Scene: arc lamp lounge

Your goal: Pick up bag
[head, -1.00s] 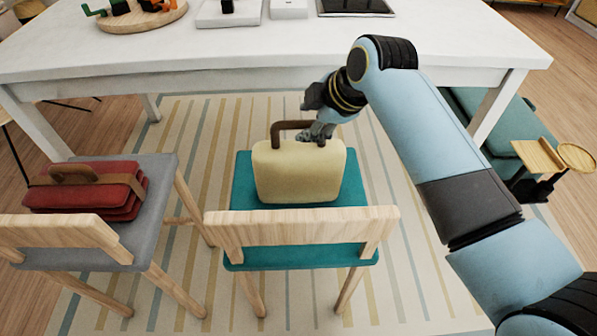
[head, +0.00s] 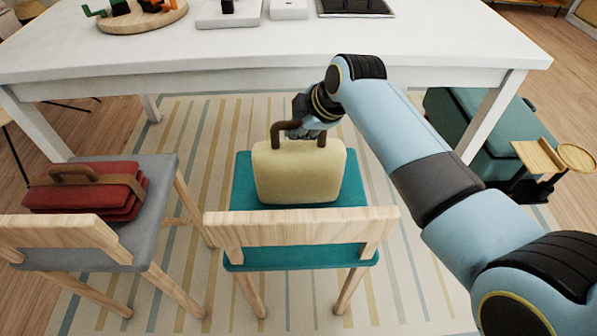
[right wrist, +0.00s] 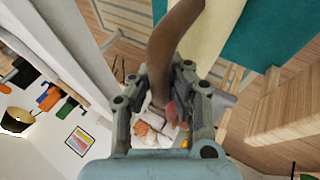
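The cream bag (head: 300,172) stands upright on the teal seat of the middle chair, its brown handle (head: 277,132) up. In the right wrist view the handle (right wrist: 170,45) runs down between the two fingers of my right gripper (right wrist: 163,82). Both fingers lie close against its sides and look shut on it. In the head view my right gripper (head: 305,132) is at the top of the handle, reaching in from the right. The bag rests on the seat. Part of the handle is hidden by the gripper. My left gripper is not in view.
A red bag (head: 85,192) with a brown handle lies on the grey chair (head: 150,185) at left. The wooden backrest (head: 300,226) of the middle chair stands in front of the cream bag. A white table (head: 300,50) is behind it. A green ottoman (head: 475,125) is at right.

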